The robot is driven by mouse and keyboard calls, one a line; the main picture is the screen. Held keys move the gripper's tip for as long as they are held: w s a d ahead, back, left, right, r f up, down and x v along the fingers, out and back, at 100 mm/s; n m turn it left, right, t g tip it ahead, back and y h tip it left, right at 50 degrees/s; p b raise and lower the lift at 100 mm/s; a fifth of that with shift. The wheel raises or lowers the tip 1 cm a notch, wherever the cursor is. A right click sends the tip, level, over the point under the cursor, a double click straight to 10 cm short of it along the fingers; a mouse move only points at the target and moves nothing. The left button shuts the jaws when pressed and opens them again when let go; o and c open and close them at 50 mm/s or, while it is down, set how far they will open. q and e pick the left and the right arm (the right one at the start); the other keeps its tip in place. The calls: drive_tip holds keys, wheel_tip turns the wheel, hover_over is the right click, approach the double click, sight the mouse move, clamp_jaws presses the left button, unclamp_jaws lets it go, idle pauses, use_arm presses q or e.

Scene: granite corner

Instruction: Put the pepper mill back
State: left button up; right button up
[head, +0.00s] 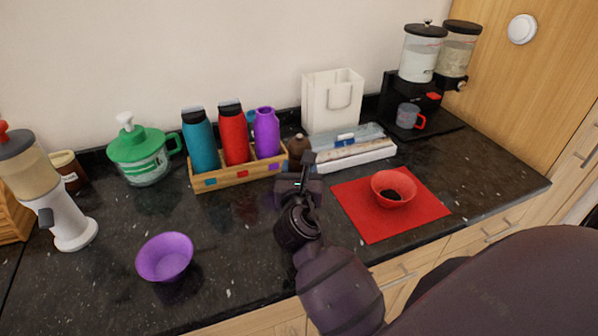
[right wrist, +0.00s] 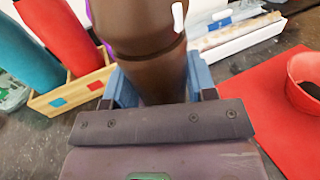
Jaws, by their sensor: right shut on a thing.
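The dark brown pepper mill (head: 297,147) stands upright just right of the wooden bottle rack and in front of the white paper bag. It fills the upper middle of the right wrist view (right wrist: 140,65). My right gripper (head: 303,172) is shut on the mill, with a blue-grey finger on each side of it. In the head view the gripper hides the mill's lower part, so I cannot tell whether its base touches the counter. My left gripper is not in view.
The wooden rack (head: 235,178) holds several bottles. A white tray (head: 355,157) of boxes lies right of the mill. A red bowl (head: 393,192) sits on a red mat (head: 365,222). A purple bowl (head: 165,257) stands front left. Bare counter lies between the purple bowl and my arm.

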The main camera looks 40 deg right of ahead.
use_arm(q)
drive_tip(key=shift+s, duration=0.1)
use_arm(e)
drive_tip(key=shift+r, duration=0.1)
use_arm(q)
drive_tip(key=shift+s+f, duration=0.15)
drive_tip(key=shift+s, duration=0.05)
use_arm(e)
drive_tip(key=o, duration=1.1)
drive_tip(key=shift+o, duration=0.2)
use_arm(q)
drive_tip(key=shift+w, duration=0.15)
use_arm(e)
drive_tip(key=shift+s+a, duration=0.15)
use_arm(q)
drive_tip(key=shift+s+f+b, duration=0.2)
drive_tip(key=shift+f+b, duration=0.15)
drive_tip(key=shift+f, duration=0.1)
use_arm(e)
drive_tip(key=v, duration=1.1)
drive_tip(key=shift+s+a, duration=0.15)
drive_tip(key=shift+s, duration=0.1)
